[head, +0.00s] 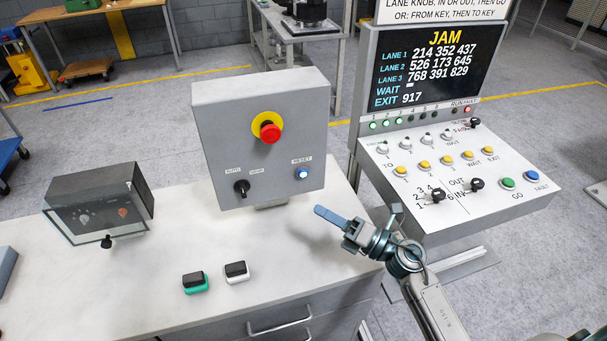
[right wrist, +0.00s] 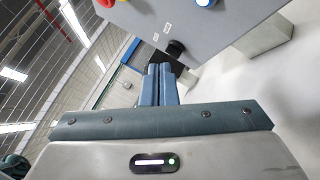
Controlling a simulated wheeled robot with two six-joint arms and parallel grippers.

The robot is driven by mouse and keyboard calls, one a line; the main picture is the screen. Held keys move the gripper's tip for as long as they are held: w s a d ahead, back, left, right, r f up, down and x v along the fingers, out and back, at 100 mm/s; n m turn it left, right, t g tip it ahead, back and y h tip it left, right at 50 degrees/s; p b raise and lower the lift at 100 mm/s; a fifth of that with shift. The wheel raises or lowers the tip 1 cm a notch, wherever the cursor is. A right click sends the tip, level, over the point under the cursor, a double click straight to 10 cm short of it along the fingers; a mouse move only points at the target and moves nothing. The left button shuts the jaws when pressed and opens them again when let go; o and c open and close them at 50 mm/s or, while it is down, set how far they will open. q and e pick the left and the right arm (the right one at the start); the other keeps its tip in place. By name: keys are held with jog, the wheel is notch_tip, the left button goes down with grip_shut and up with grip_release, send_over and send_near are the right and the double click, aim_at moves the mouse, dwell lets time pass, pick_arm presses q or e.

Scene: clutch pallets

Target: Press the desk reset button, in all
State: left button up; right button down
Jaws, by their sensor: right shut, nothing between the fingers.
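A grey control box (head: 230,110) stands on the white desk. Its blue reset button (head: 302,173), labelled RESET, is on the lower right of its front face. The button also shows at the top edge of the right wrist view (right wrist: 205,3). My right gripper (head: 320,211) is shut and empty, with its blue fingers pointing left, below and a little right of the button and apart from it. In the right wrist view the closed fingertips (right wrist: 159,70) lie near the black selector knob (right wrist: 176,47) in the picture. My left gripper does not show.
The box also carries a red emergency stop (head: 270,132) and a black selector knob (head: 241,187). A dark case (head: 100,198) and two small blocks, green-based (head: 195,283) and white-based (head: 236,272), are on the desk (head: 150,300). A console (head: 460,170) with a JAM screen stands at right.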

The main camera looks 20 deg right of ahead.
jog(key=w, duration=0.8)
jog(key=shift+w+b, duration=0.4)
jog(key=shift+w+a, duration=0.15)
dwell(1.7)
jog(key=shift+w, duration=0.3)
jog(key=shift+w, duration=0.45)
dwell(0.6)
jog(key=shift+s, duration=0.95)
jog(key=shift+s+p, duration=0.5)
jog(key=shift+s, duration=1.95)
